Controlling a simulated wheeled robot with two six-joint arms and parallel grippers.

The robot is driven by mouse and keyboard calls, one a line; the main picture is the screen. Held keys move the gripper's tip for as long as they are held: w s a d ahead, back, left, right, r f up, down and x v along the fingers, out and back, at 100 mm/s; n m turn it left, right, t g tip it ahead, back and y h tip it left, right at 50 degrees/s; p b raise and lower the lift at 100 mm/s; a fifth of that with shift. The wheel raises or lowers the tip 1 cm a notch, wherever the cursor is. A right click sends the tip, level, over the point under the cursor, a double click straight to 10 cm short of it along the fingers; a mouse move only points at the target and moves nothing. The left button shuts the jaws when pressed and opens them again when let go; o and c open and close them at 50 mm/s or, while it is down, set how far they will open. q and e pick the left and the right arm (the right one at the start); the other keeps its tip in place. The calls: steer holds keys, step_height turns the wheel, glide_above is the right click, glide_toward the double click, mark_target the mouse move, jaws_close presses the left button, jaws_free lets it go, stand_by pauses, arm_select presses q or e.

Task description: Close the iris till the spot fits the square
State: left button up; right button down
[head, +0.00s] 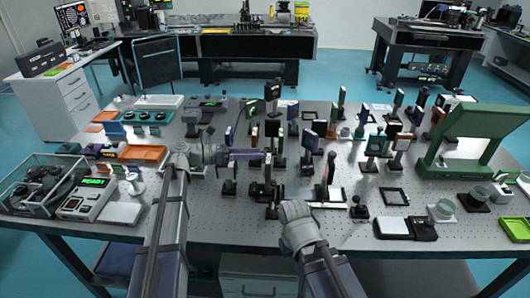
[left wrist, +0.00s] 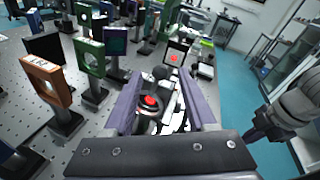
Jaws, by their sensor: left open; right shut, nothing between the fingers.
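In the left wrist view, a dark round mount that looks like the iris (left wrist: 150,114) shows between my finger pads, with a red spot at its middle. A small black ball stands just beyond it; I cannot tell whether it is the iris lever's end. Further off, an upright pale card in a dark frame (left wrist: 176,49) carries a red spot; the square's outline is too small to judge. My left gripper (left wrist: 162,76) is open, its purple fingers either side of the mount, no clear contact. In the head view it (head: 262,154) points right among the posts. My right gripper (head: 296,212) is shut and empty near the front edge.
Many post-mounted optics crowd the table, including an orange frame (left wrist: 46,81) and a green frame (left wrist: 89,56) left of my left gripper. A large green stand (head: 468,150) is at the right. Some bare perforated tabletop (head: 215,222) shows at the front.

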arm_select(q)
steer(key=shift+s+a+r, duration=0.1)
steer(key=shift+s+a, duration=0.1)
steer(key=shift+a, duration=0.45)
